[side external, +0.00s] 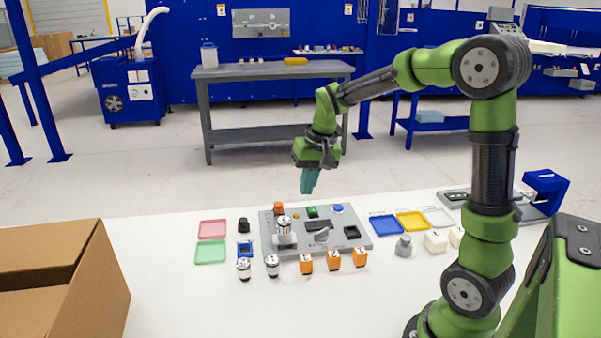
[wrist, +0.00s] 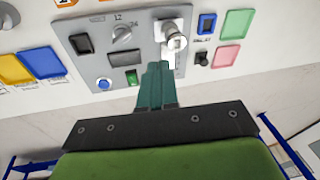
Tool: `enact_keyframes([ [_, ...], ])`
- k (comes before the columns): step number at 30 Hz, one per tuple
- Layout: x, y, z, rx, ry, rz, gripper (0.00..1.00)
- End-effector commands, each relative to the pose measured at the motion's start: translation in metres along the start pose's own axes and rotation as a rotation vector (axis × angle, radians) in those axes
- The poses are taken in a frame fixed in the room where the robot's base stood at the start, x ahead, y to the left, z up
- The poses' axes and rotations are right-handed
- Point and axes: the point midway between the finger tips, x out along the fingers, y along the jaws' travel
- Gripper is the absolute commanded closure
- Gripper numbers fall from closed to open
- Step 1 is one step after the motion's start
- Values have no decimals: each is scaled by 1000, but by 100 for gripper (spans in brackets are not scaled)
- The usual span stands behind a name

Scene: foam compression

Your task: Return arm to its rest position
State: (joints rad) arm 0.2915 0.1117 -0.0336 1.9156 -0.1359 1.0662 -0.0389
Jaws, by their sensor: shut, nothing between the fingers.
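My gripper (side external: 309,182) hangs above the back edge of the white table in the side external view, well clear of everything on it. Its teal fingers are together with nothing between them; they also show closed in the wrist view (wrist: 157,70). Below is the grey panel (side external: 357,243) with buttons, a dark screen and a knob. A white-and-grey cylinder (side external: 284,225) stands on the panel's left part, and it also shows in the wrist view (wrist: 174,38).
A cardboard box (side external: 60,280) stands at the front left. Pink (side external: 212,229), green (side external: 210,252), blue (side external: 386,225) and yellow (side external: 413,221) trays flank the panel. Orange blocks (side external: 333,260) and white cylinders (side external: 272,265) stand in front. The air around my gripper is free.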

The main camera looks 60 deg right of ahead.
Motion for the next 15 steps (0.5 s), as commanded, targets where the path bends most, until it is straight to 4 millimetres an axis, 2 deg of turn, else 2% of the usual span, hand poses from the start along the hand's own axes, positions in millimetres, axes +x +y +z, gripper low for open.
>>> enact_keyframes([
  [1, -15, -8, 22, -28, 29, -28, 100],
  [3, -28, -16, 51, -60, 63, -64, 100],
  [9, -55, -26, 127, -159, 158, -170, 100],
  [12, -63, -26, 156, -204, 200, -220, 100],
  [15, -70, -27, 176, -242, 233, -259, 100],
])
